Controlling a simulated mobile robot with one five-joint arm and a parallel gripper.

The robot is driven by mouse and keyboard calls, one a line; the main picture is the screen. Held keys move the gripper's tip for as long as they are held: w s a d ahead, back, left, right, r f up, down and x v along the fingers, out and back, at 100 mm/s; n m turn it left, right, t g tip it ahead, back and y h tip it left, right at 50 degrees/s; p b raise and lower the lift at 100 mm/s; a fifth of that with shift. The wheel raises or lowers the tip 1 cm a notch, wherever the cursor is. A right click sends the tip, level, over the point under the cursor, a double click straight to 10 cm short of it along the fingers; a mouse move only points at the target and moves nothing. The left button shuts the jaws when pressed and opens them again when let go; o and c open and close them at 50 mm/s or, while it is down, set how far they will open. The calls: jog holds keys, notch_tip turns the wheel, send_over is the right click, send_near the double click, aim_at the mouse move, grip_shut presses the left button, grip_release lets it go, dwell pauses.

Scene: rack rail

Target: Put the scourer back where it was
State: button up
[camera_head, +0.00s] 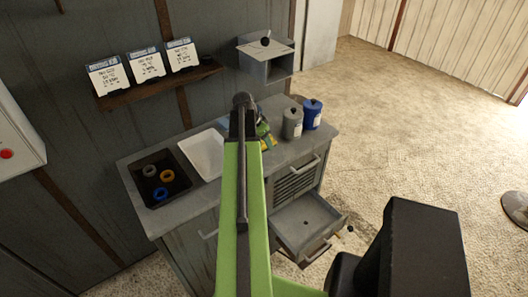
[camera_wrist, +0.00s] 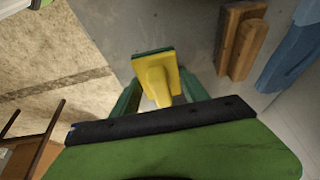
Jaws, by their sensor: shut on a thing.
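The scourer (camera_wrist: 158,78) is yellow with a dark green edge, seen in the wrist view. My gripper (camera_wrist: 158,92) is shut on it, with a green finger on either side. A grey surface lies behind the scourer; I cannot tell whether they touch. In the head view, my arm covers much of the gripper (camera_head: 252,128), which is over the back of the grey counter (camera_head: 205,200). Green and yellow parts show just right of the arm there, but I cannot separate the scourer from the fingers.
A black tray (camera_head: 178,186) with three rings and a white tray (camera_head: 204,152) stand left of my arm. A grey jar (camera_head: 292,122) and a blue jar (camera_head: 312,113) stand right. A drawer (camera_head: 306,222) hangs open. The wrist view shows a wooden block (camera_wrist: 243,40) and something blue (camera_wrist: 290,58).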

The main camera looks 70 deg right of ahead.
aim_at(264, 148)
notch_tip(264, 148, down, 4)
jog(key=b, duration=0.4)
jog(key=shift+w+f, duration=0.1)
jog(key=shift+f, duration=0.1)
jog(key=shift+r, duration=0.25)
jog(key=shift+f, duration=0.2)
jog(key=o, duration=1.2)
jog(key=shift+r, duration=0.15)
